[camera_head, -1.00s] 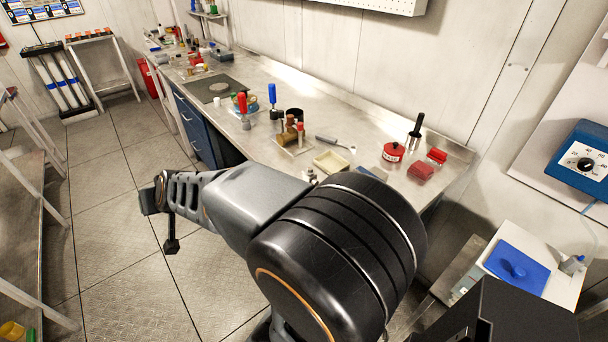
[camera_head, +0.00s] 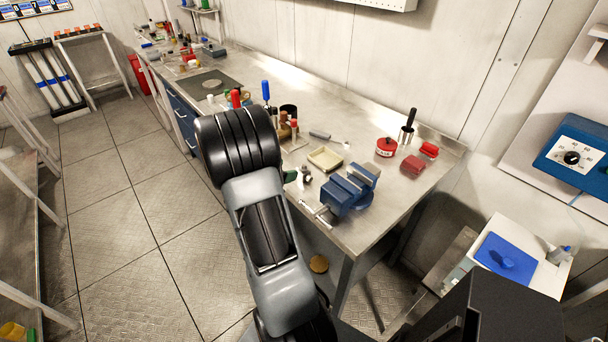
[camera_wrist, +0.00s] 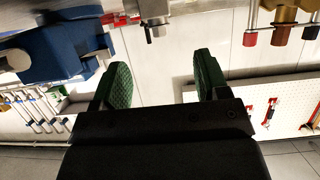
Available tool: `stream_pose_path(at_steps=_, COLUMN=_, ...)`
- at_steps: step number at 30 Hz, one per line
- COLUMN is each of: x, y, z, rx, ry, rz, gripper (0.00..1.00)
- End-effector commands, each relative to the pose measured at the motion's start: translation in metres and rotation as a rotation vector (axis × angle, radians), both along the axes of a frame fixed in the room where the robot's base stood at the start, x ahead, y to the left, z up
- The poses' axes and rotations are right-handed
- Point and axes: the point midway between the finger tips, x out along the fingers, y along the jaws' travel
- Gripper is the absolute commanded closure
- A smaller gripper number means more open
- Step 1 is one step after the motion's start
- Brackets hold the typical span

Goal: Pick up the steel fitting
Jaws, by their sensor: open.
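A small steel fitting (camera_head: 306,173) is on the bench top near its front edge, just left of the blue vise (camera_head: 351,188). In the wrist view a silver piece that looks like the fitting (camera_wrist: 153,20) shows at top centre, beyond my fingertips. My gripper (camera_wrist: 162,78) is open, with green pads apart and nothing between them. In the head view one green pad of my gripper (camera_head: 290,176) shows just left of the fitting, and my arm hides the rest. I cannot tell the exact gap between them.
The vise (camera_wrist: 60,50) fills the upper left of the wrist view, close to my fingers. A cream tray (camera_head: 325,159) and a rack of red- and brown-topped pieces (camera_head: 290,130) stand behind the fitting. A red tin (camera_head: 387,147) is farther right.

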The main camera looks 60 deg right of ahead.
Motion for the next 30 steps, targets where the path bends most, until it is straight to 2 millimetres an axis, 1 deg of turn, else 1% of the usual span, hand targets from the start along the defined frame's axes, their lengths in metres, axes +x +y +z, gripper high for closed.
stream_pose_path(at_steps=1, x=-0.004, y=-0.008, z=-0.004, rx=0.001, ry=0.002, rz=-0.003, gripper=0.32)
stream_pose_path(at_steps=3, x=-0.006, y=-0.017, z=-0.007, rx=0.000, ry=0.001, rz=-0.002, gripper=0.32)
stream_pose_path(at_steps=6, x=-0.009, y=-0.026, z=-0.011, rx=0.000, ry=0.000, rz=0.000, gripper=0.32)
stream_pose_path(at_steps=14, x=-0.014, y=-0.039, z=-0.016, rx=0.001, ry=-0.002, rz=0.001, gripper=0.32)
stream_pose_path(at_steps=22, x=-0.025, y=-0.069, z=-0.029, rx=0.001, ry=-0.001, rz=0.002, gripper=0.32)
stream_pose_path(at_steps=26, x=-0.027, y=-0.076, z=-0.033, rx=0.000, ry=-0.001, rz=0.003, gripper=0.32)
stream_pose_path(at_steps=30, x=-0.027, y=-0.078, z=-0.033, rx=0.000, ry=-0.001, rz=0.004, gripper=0.32)
